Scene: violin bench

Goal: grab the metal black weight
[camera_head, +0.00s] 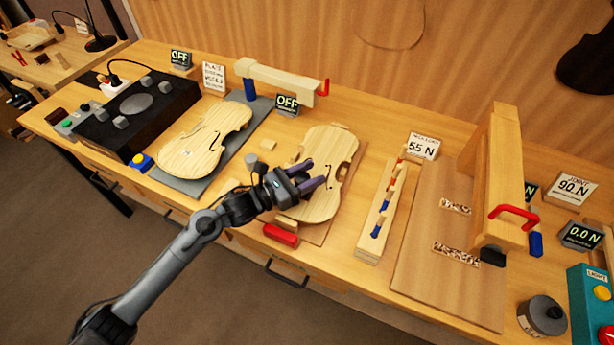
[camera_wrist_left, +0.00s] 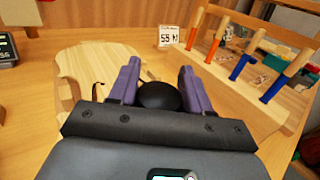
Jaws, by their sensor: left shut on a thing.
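My left gripper (camera_head: 308,176) reaches in from the left in the head view, over the lower part of the right violin plate (camera_head: 325,150). In the left wrist view its two purple fingers (camera_wrist_left: 158,85) stand on either side of a smooth black rounded weight (camera_wrist_left: 160,97) and are shut on it. Only the weight's domed part shows; the gripper body hides the rest. In the head view the weight is mostly hidden by the gripper. My right gripper is not in view.
Another violin plate (camera_head: 203,142) lies on a grey mat at left, near a black control box (camera_head: 133,108). A clamp rack (camera_head: 382,215) and a wooden press (camera_head: 498,170) stand at right. A dark round canister (camera_head: 541,316) sits at front right. A red block (camera_head: 281,235) lies at the front edge.

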